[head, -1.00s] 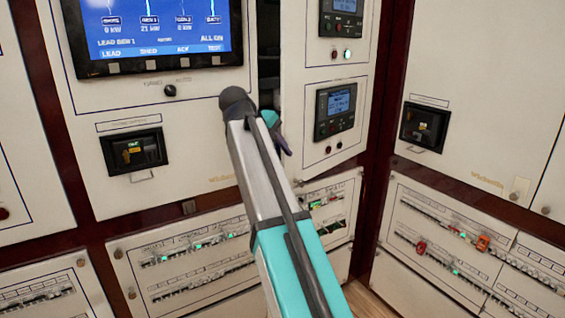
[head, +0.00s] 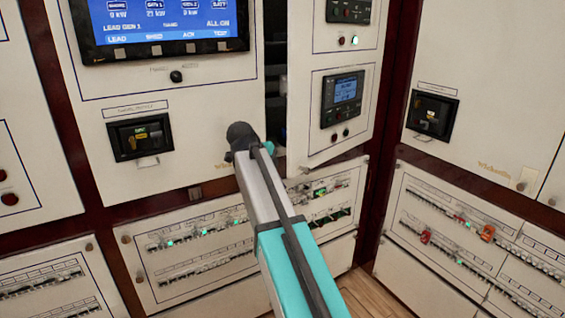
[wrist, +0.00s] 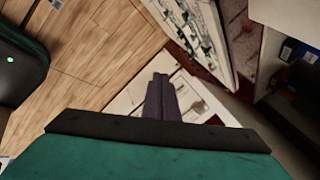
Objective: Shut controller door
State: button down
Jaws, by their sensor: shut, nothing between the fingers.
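The controller door (head: 302,130) is the tall white panel right of the display, bearing two small controllers with screens. It stands ajar, with a dark gap (head: 275,85) along its left edge. My arm reaches up from the bottom of the head view, its end beside the door's lower left corner. My gripper's fingers are hidden behind the arm there. In the wrist view my gripper (wrist: 161,78) is shut and empty, its dark fingers together over a pale panel. Whether it touches the door cannot be seen.
A display panel (head: 160,25) is left of the gap. Breaker rows (head: 200,240) lie below, and another cabinet (head: 480,110) stands at right. In the wrist view a dark opening (wrist: 295,100) is at right and wooden floor (wrist: 95,60) at left.

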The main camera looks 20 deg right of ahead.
jog(key=s+a+f+n+g+y, duration=0.15)
jog(key=s+f+n, duration=0.25)
jog(key=f, duration=0.8)
jog(key=s+a+f+n+g+y, duration=0.15)
jog(key=s+f+n, duration=0.35)
jog(key=f, duration=0.8)
jog(key=s+a+f+n, duration=0.3)
jog(key=s+f+n, duration=0.1)
jog(key=f, duration=0.8)
jog(key=s+a+f+n+g+y, duration=0.1)
jog(key=s+f+n, duration=0.3)
jog(key=s+f, duration=0.4)
jog(key=s+a+f+n+g+y, duration=0.1)
jog(key=s+f+n, duration=0.4)
jog(key=s, duration=0.9)
jog(key=s+a+f+n+g+y, duration=0.1)
jog(key=s+a+f+n, duration=0.3)
jog(key=s+f, duration=0.7)
jog(key=shift+a+g, duration=0.55)
jog(key=shift+g, duration=0.15)
jog(key=shift+a, duration=0.1)
